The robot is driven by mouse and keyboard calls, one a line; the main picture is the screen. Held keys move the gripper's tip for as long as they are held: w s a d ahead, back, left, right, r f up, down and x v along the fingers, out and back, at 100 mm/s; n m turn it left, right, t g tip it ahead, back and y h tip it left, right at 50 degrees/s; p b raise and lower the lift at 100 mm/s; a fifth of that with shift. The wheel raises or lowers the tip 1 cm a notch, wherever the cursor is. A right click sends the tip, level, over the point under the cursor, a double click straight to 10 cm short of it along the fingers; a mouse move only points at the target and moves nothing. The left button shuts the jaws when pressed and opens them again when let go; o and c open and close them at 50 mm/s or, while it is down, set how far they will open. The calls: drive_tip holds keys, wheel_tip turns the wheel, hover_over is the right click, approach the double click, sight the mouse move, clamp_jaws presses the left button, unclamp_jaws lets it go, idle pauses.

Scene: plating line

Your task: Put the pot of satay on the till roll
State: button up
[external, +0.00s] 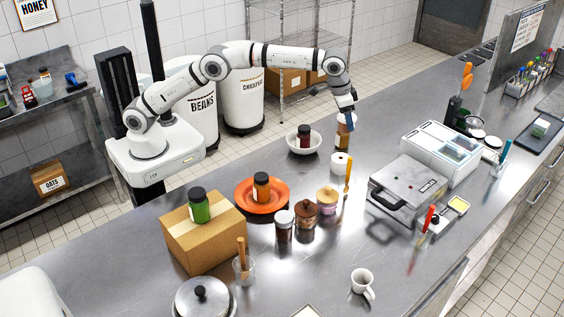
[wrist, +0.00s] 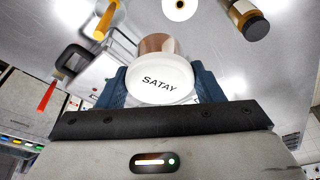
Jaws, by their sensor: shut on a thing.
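The pot of satay (wrist: 160,80) has a white lid lettered SATAY and a brown body. In the wrist view my gripper (wrist: 160,88) has its blue fingers closed on either side of it. In the external view my gripper (external: 349,113) points down with the pot (external: 345,127) between its fingers, partly hidden by them. The till roll (external: 341,162) is a short white roll on the counter, nearer the camera than the pot. Its top is bare. In the wrist view the roll (wrist: 180,6) shows at the top edge, beyond the pot and not under it.
An orange-handled tool (external: 348,176) stands close beside the roll. A white bowl (external: 303,146) holds a dark-lidded jar. A yellow-lidded pot (external: 326,200) is nearer the camera. A press grill (external: 408,187) stands to the right. A dark-capped bottle (wrist: 248,20) shows in the wrist view.

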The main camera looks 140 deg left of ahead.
drive_tip(key=s+a+f, duration=0.1)
drive_tip(key=s+a, duration=0.2)
drive_tip(key=p, duration=0.1)
hover_over(345, 158)
drive_tip(key=d, duration=0.1)
drive_tip(key=f, duration=0.6)
drive_tip(key=s+f, duration=0.1)
drive_tip(key=f, duration=0.2)
drive_tip(key=shift+f, duration=0.35)
drive_tip(key=shift+f+p, duration=0.55)
drive_tip(key=shift+f, duration=1.6)
drive_tip(key=shift+f, duration=0.2)
drive_tip(key=o, duration=1)
drive_tip(key=b+v, duration=0.2)
drive_tip(key=v, duration=1)
drive_tip(key=shift+d+r, duration=0.2)
